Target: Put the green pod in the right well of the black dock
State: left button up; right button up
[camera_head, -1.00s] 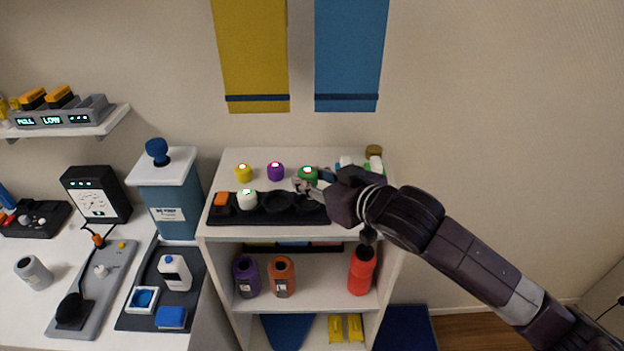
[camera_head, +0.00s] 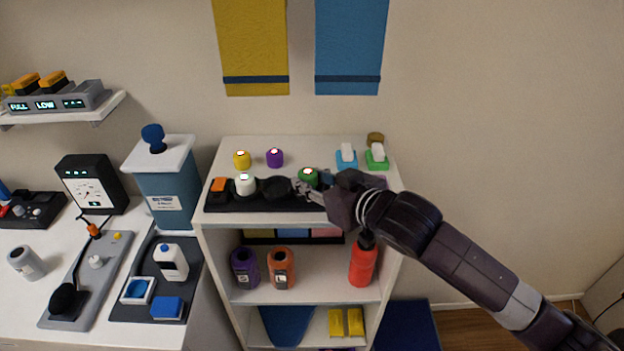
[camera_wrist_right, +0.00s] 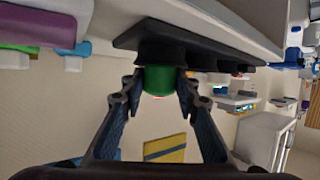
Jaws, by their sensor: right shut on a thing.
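The green pod (camera_head: 308,176), with a small lit top, is at the right well of the black dock (camera_head: 265,207). My right gripper (camera_head: 302,186) is shut on it, and the arm hides the dock's right end. In the right wrist view the green pod (camera_wrist_right: 159,80) sits between both fingertips (camera_wrist_right: 160,84), its base against the black ring of a well (camera_wrist_right: 160,50). I cannot tell how deep it sits. A white pod (camera_head: 245,184) stands in the left well, and the middle well (camera_head: 277,187) is empty. My left gripper is not in view.
A yellow pod (camera_head: 242,159) and a purple pod (camera_head: 275,157) stand behind the dock on the white shelf top. A blue dish (camera_head: 346,161) and a green dish (camera_head: 377,164), each with a white block, stand back right. A blue-grey canister (camera_head: 167,190) is left of the shelf.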

jog(key=shift+s+f+g, duration=0.15)
jog(key=shift+f+g, duration=0.15)
jog(key=shift+f, duration=0.55)
jog(key=o, duration=0.9)
jog(key=shift+o, duration=0.8)
jog(key=shift+f, duration=0.1)
jog(key=r+v, duration=0.1)
jog(key=v, duration=1.1)
jog(key=shift+a, duration=0.2)
jog(key=shift+r, duration=0.2)
